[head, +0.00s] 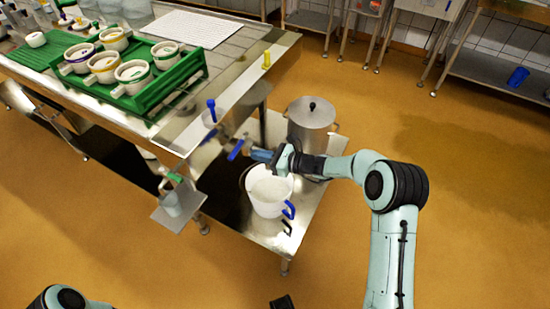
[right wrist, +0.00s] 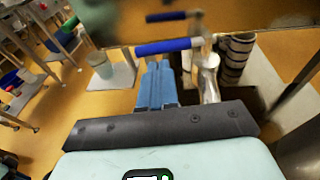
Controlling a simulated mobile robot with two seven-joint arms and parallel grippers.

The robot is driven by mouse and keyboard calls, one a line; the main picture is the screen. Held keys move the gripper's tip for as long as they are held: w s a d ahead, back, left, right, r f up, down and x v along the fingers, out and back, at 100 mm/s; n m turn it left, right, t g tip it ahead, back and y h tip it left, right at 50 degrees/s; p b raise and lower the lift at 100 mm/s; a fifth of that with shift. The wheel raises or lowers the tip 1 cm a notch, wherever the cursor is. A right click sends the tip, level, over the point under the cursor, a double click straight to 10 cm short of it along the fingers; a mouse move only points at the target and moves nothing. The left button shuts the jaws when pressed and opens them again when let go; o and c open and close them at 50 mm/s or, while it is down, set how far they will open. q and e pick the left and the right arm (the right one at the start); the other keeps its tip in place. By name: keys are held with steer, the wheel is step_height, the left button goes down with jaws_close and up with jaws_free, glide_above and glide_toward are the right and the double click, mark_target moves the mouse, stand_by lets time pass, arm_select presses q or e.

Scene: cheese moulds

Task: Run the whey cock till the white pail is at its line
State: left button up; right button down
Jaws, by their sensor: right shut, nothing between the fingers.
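The white pail (head: 268,188) stands upright on the low steel shelf under the table's end, its blue handle toward the front right. Its inside looks white; I cannot make out a line or level. The whey cock's blue lever (head: 236,150) is just left of my right gripper (head: 256,155), above the pail's rim. In the right wrist view the lever (right wrist: 163,47) lies crosswise just beyond the blue fingertips (right wrist: 159,66), beside the metal cock body (right wrist: 208,75). The fingers are shut and empty; whether they touch the lever is unclear. My left gripper is not in view.
A lidded steel pot (head: 311,118) stands close behind the pail. Green racks (head: 150,95) with moulds stand on the table. A blue stopper (head: 211,108) rises near the table edge. Open floor lies to the right.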

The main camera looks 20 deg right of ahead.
steer(key=x, duration=0.5)
